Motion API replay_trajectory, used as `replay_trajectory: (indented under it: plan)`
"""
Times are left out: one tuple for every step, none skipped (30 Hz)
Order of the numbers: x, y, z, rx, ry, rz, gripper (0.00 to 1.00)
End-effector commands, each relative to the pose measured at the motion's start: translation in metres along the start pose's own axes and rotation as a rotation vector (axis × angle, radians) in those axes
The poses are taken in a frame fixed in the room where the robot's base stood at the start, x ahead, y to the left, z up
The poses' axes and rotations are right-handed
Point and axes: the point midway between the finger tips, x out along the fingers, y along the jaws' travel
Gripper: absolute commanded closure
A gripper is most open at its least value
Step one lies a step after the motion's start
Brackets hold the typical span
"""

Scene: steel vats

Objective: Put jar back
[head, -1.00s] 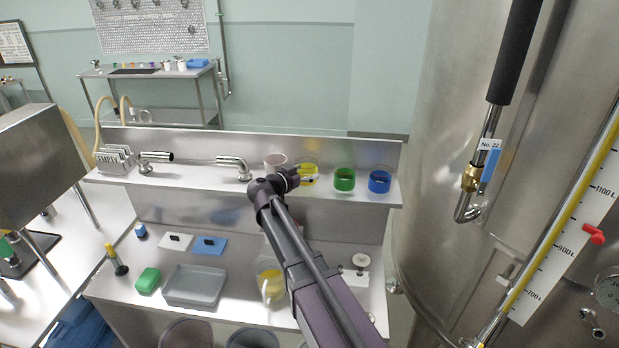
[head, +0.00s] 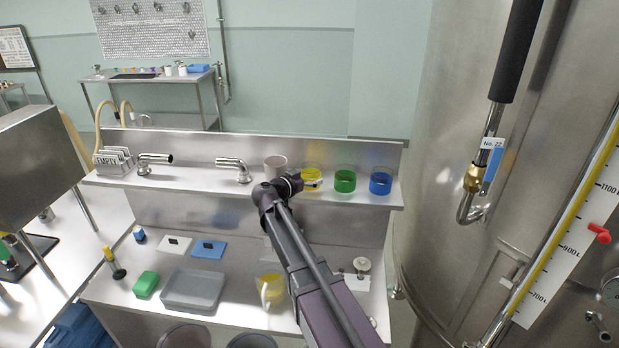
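A yellow jar (head: 311,174) is at the upper shelf, in line with a green jar (head: 345,182) and a blue jar (head: 381,182) to its right. All three look upright. My gripper (head: 312,185) is at the near side of the yellow jar and overlaps its lower part in the picture. The fingers are small and partly lost against the jar, so I cannot tell whether they are open or shut on it. I also cannot tell whether the yellow jar's base touches the shelf.
A pale cup (head: 276,166) stands just left of the yellow jar, behind my wrist. Metal spouts (head: 233,168) and an "EMPTY" sign rack (head: 114,160) are further left. Below are a grey tray (head: 193,290), a green block (head: 146,284) and a yellow-filled jug (head: 270,289). A steel vat (head: 450,130) rises at right.

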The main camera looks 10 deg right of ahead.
Motion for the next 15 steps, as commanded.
replay_trajectory:
  plan:
    - [0.0, 0.0, 0.0, 0.0, 0.0, 0.0, 0.0]
    - [0.0, 0.0, 0.0, 0.0, 0.0, 0.0, 0.0]
    - [0.0, 0.0, 0.0, 0.0, 0.0, 0.0, 0.0]
    - [0.0, 0.0, 0.0, 0.0, 0.0, 0.0, 0.0]
    - [0.0, 0.0, 0.0, 0.0, 0.0, 0.0, 0.0]
    - [0.0, 0.0, -0.001, 0.0, 0.0, 0.0, 0.0]
    - [0.0, 0.0, -0.001, 0.0, 0.0, 0.0, 0.0]
    - [0.0, 0.0, -0.001, 0.0, 0.0, 0.0, 0.0]
    - [0.0, 0.0, -0.002, 0.0, 0.0, 0.0, 0.0]
    - [0.0, 0.0, -0.003, 0.0, 0.0, 0.0, 0.0]
    - [-0.001, 0.0, -0.004, 0.0, 0.0, 0.0, 0.0]
    - [-0.003, 0.0, -0.004, 0.0, 0.0, -0.001, 0.0]
    - [-0.006, 0.0, -0.003, 0.0, 0.0, -0.001, 0.0]
    - [-0.009, 0.0, -0.003, 0.0, 0.0, -0.001, 0.0]
    - [-0.013, 0.0, -0.004, 0.0, 0.0, -0.002, 0.0]
